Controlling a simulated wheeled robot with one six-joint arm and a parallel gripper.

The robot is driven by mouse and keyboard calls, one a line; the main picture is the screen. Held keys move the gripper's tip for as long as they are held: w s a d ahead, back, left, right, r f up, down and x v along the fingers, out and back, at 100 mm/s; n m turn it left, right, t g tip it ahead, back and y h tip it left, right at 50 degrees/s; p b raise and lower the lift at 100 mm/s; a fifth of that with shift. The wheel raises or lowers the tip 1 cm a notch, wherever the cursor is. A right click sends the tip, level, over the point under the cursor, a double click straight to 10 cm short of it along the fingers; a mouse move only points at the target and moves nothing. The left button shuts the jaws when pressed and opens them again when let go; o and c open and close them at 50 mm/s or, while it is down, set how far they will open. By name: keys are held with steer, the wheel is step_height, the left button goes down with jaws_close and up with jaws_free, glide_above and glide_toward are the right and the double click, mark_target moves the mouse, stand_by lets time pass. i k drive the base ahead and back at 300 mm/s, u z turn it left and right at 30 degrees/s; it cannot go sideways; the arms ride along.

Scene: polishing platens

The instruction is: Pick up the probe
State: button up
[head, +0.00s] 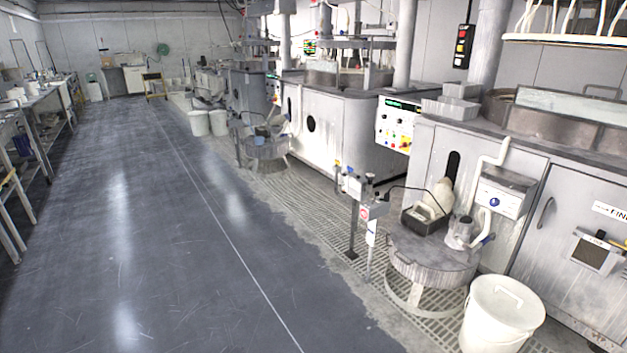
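No part of my gripper shows in the head view. I cannot pick out the probe for certain. On a round grey stand (433,277) at the right, a dark open box (424,221) holds a pale rounded object (438,201). A small grey metal vessel (460,232) with a blue-tipped part stands beside the box. A thin black cable (405,188) arches from a post-mounted control box (355,184) towards the dark box; what it ends in is too small to tell.
The blue-grey floor (150,220) is open at the middle. Workbenches (35,110) line the left.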

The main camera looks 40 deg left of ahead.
mark_target(370, 176)
steer(key=u, duration=1.5)
steer(key=i, duration=1.95)
steer(key=z, duration=0.25)
steer(key=i, duration=1.85)
steer(key=z, duration=0.6)
